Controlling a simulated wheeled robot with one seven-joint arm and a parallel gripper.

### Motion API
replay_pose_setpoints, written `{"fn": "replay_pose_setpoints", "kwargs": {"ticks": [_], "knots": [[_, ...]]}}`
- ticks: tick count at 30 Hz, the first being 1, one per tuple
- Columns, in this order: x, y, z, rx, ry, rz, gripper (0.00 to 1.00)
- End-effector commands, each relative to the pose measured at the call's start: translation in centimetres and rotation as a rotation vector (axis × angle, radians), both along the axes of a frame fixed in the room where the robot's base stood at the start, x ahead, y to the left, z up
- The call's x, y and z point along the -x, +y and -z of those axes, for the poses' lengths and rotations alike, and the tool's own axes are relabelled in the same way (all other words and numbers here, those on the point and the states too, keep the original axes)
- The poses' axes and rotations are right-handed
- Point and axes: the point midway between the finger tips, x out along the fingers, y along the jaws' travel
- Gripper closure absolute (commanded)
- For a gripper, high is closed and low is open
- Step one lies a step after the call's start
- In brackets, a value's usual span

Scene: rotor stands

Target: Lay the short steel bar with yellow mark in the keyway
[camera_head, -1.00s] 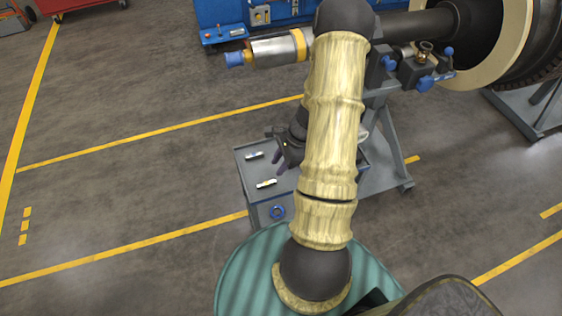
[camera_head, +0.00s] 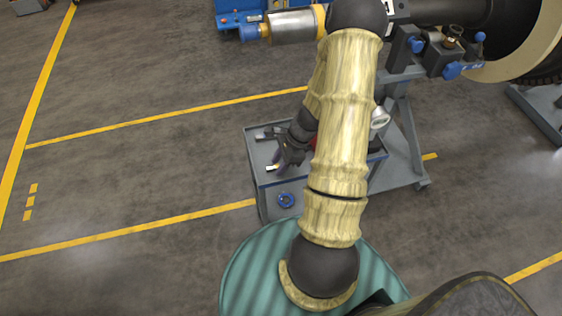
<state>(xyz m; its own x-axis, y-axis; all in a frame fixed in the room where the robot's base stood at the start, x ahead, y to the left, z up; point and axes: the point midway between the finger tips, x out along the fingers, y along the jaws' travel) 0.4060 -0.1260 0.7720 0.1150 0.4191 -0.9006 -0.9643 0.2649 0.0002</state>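A short steel bar (camera_head: 271,168) lies near the front left of the grey cart top; its mark is too small to read clearly now, but looked yellow a second ago. A second bar (camera_head: 263,136) lies farther back, partly hidden by my arm. My gripper (camera_head: 277,160) is low over the cart, its fingertips at the right end of the front bar. Whether they are open or shut on it cannot be seen. A steel shaft (camera_head: 292,27) with a blue end and yellow ring sticks out left at the top. I cannot make out a keyway on it.
The grey cart (camera_head: 257,172) has a blue ring (camera_head: 286,200) on its front. A small red item and a silvery round part (camera_head: 379,117) show beside my arm. A grey stand (camera_head: 402,130) carries the rotor at the right.

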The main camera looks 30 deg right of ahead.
Motion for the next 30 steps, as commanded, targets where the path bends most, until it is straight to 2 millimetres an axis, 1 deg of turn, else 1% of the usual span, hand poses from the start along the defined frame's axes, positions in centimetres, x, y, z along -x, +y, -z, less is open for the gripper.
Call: {"fn": "replay_pose_setpoints", "kwargs": {"ticks": [3,4,8,9,14,30], "knots": [[0.0,0.0,0.0,0.0,0.0,0.0,0.67],[0.0,0.0,0.0,0.0,0.0,0.0,0.71],[0.0,0.0,0.0,0.0,0.0,0.0,0.97],[0.0,0.0,0.0,0.0,0.0,0.0,0.99],[0.0,0.0,-0.2,-0.001,0.0,0.0,0.98],[0.0,0.0,-3.3,-0.001,0.0,0.0,0.98]]}}
